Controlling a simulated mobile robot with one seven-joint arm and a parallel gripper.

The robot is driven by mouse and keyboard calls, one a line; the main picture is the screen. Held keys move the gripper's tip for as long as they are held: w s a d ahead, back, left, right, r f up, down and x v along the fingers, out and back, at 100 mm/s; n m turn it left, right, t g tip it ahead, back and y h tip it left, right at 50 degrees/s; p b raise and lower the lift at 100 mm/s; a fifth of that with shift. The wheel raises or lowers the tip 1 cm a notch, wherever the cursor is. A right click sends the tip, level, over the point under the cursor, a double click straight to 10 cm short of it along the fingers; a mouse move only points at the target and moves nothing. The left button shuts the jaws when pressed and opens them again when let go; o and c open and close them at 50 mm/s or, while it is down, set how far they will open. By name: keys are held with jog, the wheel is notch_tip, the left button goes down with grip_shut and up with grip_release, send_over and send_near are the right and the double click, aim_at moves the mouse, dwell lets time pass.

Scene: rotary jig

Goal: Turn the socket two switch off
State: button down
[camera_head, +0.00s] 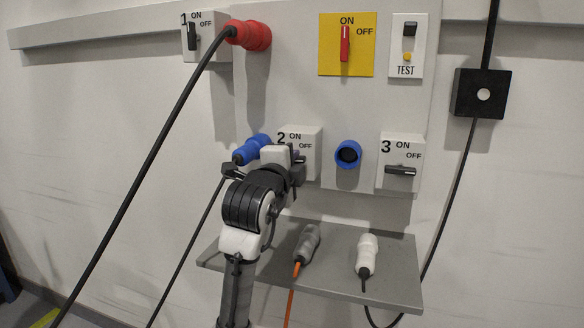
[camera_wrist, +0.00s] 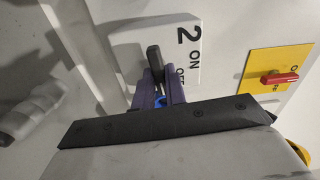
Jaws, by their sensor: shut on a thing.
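The socket two switch (camera_head: 309,141) is a white box marked 2, ON and OFF, low in the middle of the panel in the head view. In the wrist view its white face (camera_wrist: 190,28) fills the upper middle. Its black handle (camera_wrist: 154,56) lies between the purple fingers of my gripper (camera_wrist: 160,88), which is shut on it. The handle runs crosswise to the red handle, which points to ON, so it lies toward the OFF side. In the head view my gripper (camera_head: 297,157) covers the handle. A blue plug (camera_head: 252,149) sits left of the switch.
Switch 1 (camera_head: 193,37) has a red plug (camera_head: 250,35) beside it. A yellow switch (camera_head: 361,60) is above; a blue socket (camera_head: 348,154) and switch 3 (camera_head: 402,151) are right. A grey shelf (camera_head: 393,285) with a grey plug (camera_head: 308,242) and white plug (camera_head: 367,253) juts out below.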

jog(key=shift+m, duration=0.6)
jog(key=c, duration=1.4)
grip_release()
jog(key=shift+c, duration=0.2)
jog(key=shift+s, duration=0.1)
jog(key=b+v, duration=0.3)
jog(key=v, duration=1)
jog(key=shift+s, duration=0.3)
jog(key=shift+a, duration=0.15)
